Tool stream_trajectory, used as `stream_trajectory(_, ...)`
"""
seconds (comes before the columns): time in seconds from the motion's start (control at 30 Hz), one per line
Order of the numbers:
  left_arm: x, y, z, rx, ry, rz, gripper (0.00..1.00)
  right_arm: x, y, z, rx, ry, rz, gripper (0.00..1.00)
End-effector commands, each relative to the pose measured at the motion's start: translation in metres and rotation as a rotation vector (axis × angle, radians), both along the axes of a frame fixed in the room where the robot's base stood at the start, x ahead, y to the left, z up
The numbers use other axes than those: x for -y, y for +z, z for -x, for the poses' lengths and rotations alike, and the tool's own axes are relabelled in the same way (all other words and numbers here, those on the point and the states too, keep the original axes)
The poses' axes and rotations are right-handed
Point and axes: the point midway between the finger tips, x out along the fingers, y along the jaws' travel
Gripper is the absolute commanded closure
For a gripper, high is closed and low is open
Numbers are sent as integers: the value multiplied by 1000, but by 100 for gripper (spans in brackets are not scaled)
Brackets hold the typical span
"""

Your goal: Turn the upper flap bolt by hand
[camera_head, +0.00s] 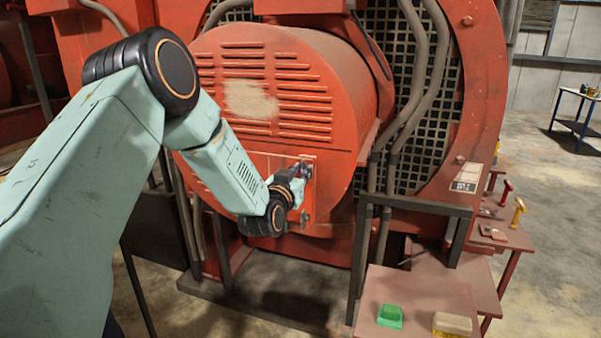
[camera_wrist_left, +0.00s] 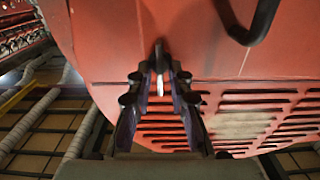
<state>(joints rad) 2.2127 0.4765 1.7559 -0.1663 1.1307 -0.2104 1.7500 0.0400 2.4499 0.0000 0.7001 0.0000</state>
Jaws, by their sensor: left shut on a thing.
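My left gripper (camera_head: 299,172) is at the flap (camera_head: 262,162) on the end face of the red engine drum, near the flap's right edge. It is shut on the upper flap bolt, which it largely hides in the head view. In the left wrist view, the bolt (camera_wrist_left: 159,58) shows as a small metal piece between the fingertips of my left gripper (camera_wrist_left: 157,78). A lower bolt fitting (camera_head: 305,217) sits below on the same edge. My right gripper is not in view.
A dark bent bar (camera_wrist_left: 255,24) stands out from the red surface close by in the left wrist view. Louvred slots (camera_head: 305,95) lie above the flap. A low red table (camera_head: 395,295) at the lower right bears a green block (camera_head: 390,316) and a tan block (camera_head: 452,324).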

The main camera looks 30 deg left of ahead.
Motion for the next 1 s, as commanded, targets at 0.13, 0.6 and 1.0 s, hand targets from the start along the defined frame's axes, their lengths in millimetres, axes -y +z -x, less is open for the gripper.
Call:
stream_trajectory(0.13, 0, 0, 0, 1, 0, 0, 100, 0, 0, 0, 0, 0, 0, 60)
stream_trajectory(0.6, -1, -1, 0, 44, 1, 162, 100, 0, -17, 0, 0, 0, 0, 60)
stream_trajectory(1.0, -4, -1, 1, 134, 1, 522, 100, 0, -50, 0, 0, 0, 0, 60)
